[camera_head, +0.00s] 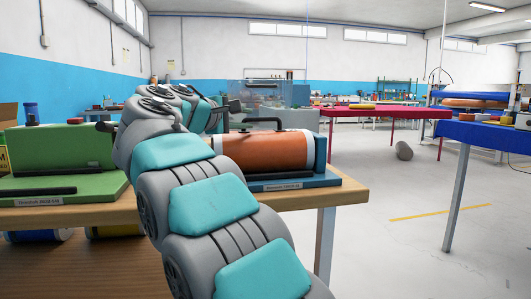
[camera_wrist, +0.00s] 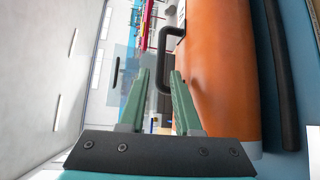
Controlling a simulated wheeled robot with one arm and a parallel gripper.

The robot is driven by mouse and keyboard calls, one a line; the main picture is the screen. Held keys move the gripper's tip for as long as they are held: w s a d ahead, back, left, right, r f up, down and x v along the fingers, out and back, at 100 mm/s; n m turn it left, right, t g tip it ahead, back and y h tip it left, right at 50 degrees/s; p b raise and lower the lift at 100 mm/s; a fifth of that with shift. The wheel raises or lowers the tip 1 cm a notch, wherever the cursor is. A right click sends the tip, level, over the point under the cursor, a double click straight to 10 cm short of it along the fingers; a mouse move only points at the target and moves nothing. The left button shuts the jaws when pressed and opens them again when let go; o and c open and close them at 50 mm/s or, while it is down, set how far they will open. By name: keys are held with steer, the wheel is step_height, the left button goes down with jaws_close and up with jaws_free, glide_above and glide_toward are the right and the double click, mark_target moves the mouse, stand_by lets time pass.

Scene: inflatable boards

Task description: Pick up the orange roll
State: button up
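The orange roll (camera_head: 265,152) lies on its side on a blue base (camera_head: 295,183) on the wooden table, with a black handle (camera_head: 262,121) above it. My arm passes in front of its left end and hides part of it. In the wrist view the roll (camera_wrist: 225,70) fills the right side, and its black handle (camera_wrist: 166,55) shows between and beyond my green fingertips. My gripper (camera_wrist: 161,72) is open, with the fingers apart and nothing seen clamped. I cannot tell how deep the handle is between them.
A green board (camera_head: 62,150) on a green base stands to the left on the same wooden table (camera_head: 345,191). A blue table (camera_head: 490,135) is at the right and a red table (camera_head: 385,113) behind.

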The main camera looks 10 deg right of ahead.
mark_target(256, 119)
steer(key=shift+x, duration=2.9)
steer(key=shift+s+d, duration=0.1)
jaws_close()
